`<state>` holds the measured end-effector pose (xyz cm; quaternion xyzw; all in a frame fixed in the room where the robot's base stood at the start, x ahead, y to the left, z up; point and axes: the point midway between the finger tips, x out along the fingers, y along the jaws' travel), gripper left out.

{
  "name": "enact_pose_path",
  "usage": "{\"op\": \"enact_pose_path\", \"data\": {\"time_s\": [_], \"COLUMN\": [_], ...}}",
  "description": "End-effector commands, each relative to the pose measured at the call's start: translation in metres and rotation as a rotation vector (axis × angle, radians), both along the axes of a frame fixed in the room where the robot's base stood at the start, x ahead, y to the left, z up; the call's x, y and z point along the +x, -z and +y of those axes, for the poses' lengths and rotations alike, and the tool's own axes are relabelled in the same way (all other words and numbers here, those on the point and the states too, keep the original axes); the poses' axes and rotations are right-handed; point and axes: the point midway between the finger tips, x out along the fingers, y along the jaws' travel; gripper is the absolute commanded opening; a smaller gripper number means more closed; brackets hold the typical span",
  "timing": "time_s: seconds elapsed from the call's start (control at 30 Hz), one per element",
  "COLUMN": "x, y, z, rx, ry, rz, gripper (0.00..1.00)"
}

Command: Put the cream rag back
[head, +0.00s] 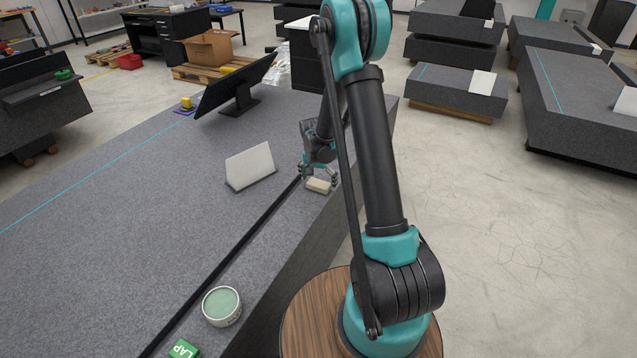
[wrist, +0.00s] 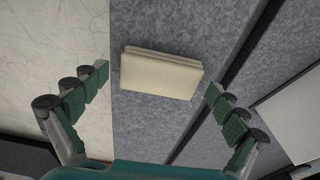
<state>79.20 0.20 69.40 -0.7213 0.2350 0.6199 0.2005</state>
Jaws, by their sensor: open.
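The cream rag (head: 318,185) is a small folded pad lying on the granite bed (head: 130,200), near its right edge. In the wrist view the rag (wrist: 160,74) lies flat, slightly tilted, ahead of and between my fingers. My gripper (head: 319,172) is over the rag in the head view. In the wrist view my gripper (wrist: 157,88) has its fingers spread wide on either side of the rag, with gaps on both sides and nothing held.
A dark slot (head: 230,256) runs along the bed beside the rag. A white tilted card (head: 250,166) stands left of my gripper, and a monitor (head: 238,88) stands farther back. A round green-topped tin (head: 221,306) and a green box (head: 184,349) are nearer.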

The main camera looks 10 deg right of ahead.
Motion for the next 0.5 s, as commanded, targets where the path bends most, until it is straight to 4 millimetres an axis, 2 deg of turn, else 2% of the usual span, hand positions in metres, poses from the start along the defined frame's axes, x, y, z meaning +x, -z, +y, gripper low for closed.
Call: {"op": "enact_pose_path", "data": {"time_s": [0.13,0.27,0.5], "x": [0.000,-0.002,-0.008], "y": [-0.005,-0.021,-0.064], "z": [0.000,0.002,0.006], "rx": [0.000,0.000,0.000], "ry": [0.000,0.000,0.000], "rz": [0.000,0.000,0.000], "gripper": [0.97,0.97,0.97]}}
